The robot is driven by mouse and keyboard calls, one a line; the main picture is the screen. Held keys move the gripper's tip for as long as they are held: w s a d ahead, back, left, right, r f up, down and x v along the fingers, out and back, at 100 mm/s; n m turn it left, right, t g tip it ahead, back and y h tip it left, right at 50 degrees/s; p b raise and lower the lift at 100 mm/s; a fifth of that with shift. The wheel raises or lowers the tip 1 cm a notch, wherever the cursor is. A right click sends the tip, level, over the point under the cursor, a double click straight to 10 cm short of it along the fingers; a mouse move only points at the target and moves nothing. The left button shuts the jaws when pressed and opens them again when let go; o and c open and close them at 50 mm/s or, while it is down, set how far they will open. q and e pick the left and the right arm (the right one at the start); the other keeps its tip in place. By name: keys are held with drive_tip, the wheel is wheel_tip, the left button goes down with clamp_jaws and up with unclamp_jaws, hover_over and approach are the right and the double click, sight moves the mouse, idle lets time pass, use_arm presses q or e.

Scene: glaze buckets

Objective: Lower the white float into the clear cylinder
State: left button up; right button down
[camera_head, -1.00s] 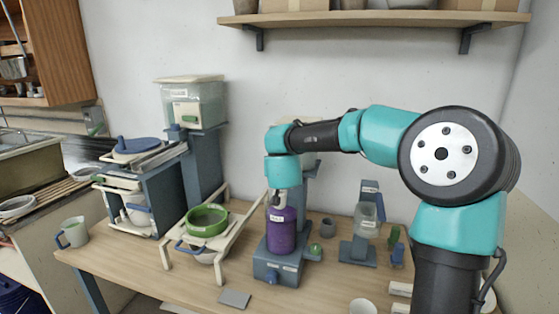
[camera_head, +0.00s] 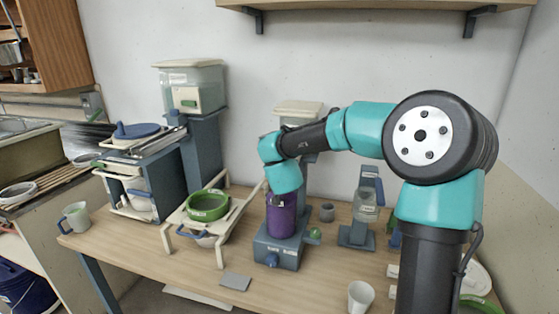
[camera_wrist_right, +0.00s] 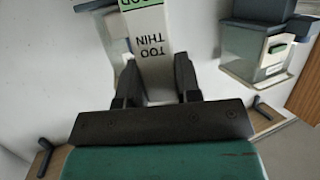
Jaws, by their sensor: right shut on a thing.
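My right gripper (camera_wrist_right: 157,75) is shut on the white float (camera_wrist_right: 155,48) in the wrist view. The float carries a green band and the words "TOO THIN", which read upside down there. In the head view my gripper and the float are hidden behind my teal wrist, above and beside the purple container (camera_head: 281,218). A clear vessel (camera_head: 366,206) in a blue-grey stand, which looks like the clear cylinder, stands to the right of my wrist, apart from it. My left gripper is not in view.
The purple container sits on a blue-grey base (camera_head: 280,250).

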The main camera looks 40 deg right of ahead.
drive_tip(key=shift+f, duration=3.05)
drive_tip(key=c, duration=0.7)
unclamp_jaws()
drive_tip(key=shift+c, duration=0.2)
drive_tip(key=shift+s, duration=0.1)
drive_tip(key=v, duration=1.7)
drive_tip(key=shift+a+r, duration=0.15)
